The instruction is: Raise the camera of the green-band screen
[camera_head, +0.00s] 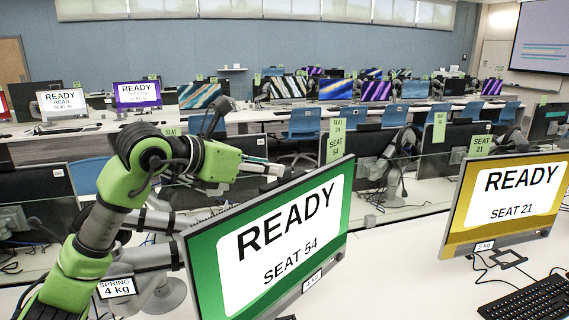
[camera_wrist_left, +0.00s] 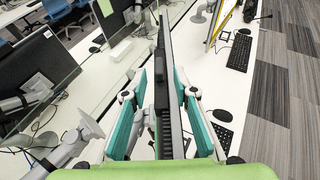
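The green-band screen (camera_head: 335,228), reading "READY SEAT 54", stands in the front middle of the head view. Its top edge runs away from me edge-on in the left wrist view (camera_wrist_left: 165,50). My left gripper (camera_head: 272,170) is at that top edge, its arm coming from behind the screen's left side. In the left wrist view my left gripper's (camera_wrist_left: 160,96) teal-padded fingers are apart, one on each side of the screen's edge. A dark block (camera_wrist_left: 161,88) on the edge lies between them; I cannot tell if it is the camera. My right gripper is not in view.
A yellow-band screen (camera_head: 515,195), "SEAT 21", stands to the right with a keyboard (camera_head: 528,298) before it. A grey support arm with a "SPRING 4 kg" label (camera_head: 116,287) is behind the green screen. A glass divider (camera_head: 405,212) runs behind the desk.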

